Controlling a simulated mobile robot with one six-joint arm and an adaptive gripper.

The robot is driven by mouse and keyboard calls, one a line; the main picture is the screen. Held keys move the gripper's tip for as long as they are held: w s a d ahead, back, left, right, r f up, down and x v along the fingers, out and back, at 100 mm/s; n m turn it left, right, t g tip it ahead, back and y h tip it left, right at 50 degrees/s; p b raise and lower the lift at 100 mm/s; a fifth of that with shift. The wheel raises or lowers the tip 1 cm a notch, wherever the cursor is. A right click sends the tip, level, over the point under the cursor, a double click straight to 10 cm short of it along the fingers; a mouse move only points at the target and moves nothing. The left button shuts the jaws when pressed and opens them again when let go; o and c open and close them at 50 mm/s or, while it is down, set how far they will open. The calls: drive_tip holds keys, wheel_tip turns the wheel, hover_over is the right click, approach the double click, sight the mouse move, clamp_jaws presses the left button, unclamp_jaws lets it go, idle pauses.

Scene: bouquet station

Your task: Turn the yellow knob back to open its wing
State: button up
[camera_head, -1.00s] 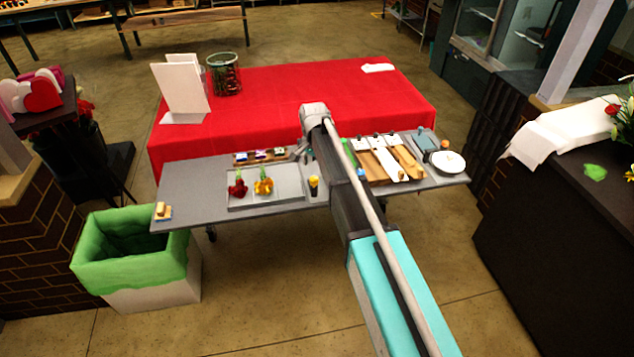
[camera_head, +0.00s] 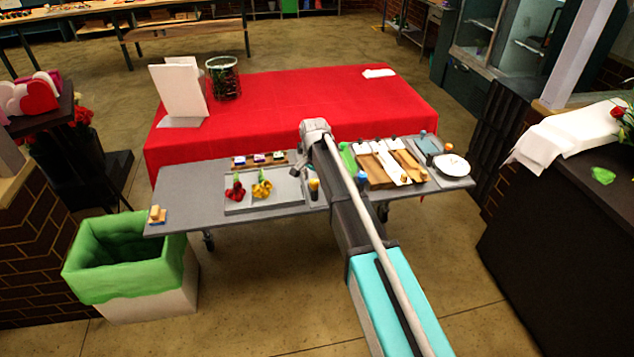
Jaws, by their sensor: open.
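A small dark upright piece with a yellow top (camera_head: 314,185) stands on the grey table, right of the flower tray; I cannot tell whether it is the yellow knob. No wing can be made out clearly at this size. A wooden strip with several small coloured pieces (camera_head: 259,160) lies behind the tray. My gripper (camera_head: 296,171) is open, tilted down and to the left over the back of the table, between the strip and the yellow-topped piece. Its fingers are tiny and partly hidden by my wrist. It appears to hold nothing.
The grey tray (camera_head: 291,199) holds a red flower (camera_head: 235,189) and a yellow flower (camera_head: 261,188). Several boards (camera_head: 388,165) and a white plate (camera_head: 452,165) are at the right. A red-covered table (camera_head: 300,95) stands behind. A green-lined bin (camera_head: 125,260) is at front left.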

drive_tip(key=shift+c, duration=0.3)
clamp_jaws()
drive_tip(key=shift+d, duration=0.15)
